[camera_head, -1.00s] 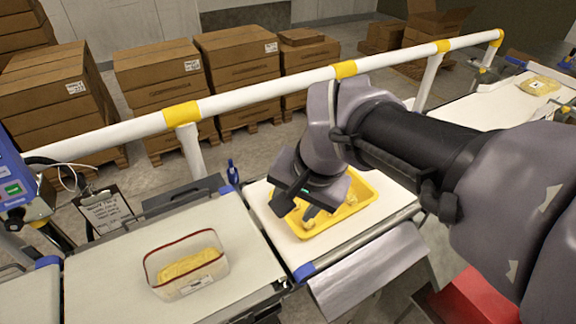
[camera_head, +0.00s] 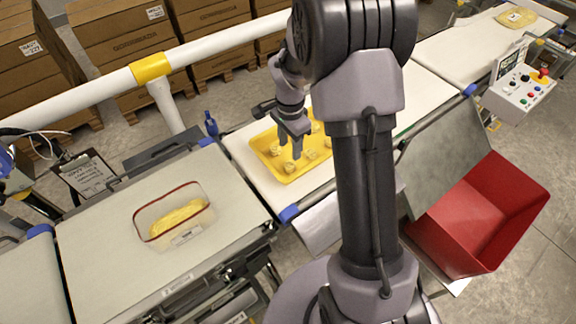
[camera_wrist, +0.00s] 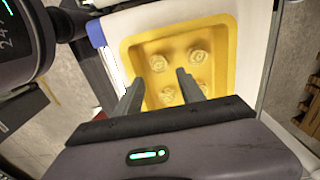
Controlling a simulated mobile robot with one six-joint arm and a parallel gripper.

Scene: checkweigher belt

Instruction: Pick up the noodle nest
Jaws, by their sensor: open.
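Several pale noodle nests lie apart from one another in a yellow tray (camera_head: 264,146) on the white belt. In the wrist view the tray (camera_wrist: 228,82) shows one noodle nest (camera_wrist: 158,63) at upper left, another (camera_wrist: 198,57) at upper right and a third (camera_wrist: 168,95) near the left fingertip. One more is partly hidden by the right finger. My gripper (camera_head: 291,155) is above the tray with its fingers pointing down. In the wrist view my gripper (camera_wrist: 160,76) is open, with nothing held between the fingers.
A clear container (camera_head: 174,216) with yellow contents stands on the left belt. A white guard rail (camera_head: 215,48) runs behind the belts. A red bin (camera_head: 478,222) and a control box (camera_head: 520,92) are at right. A clipboard (camera_head: 85,175) is at left.

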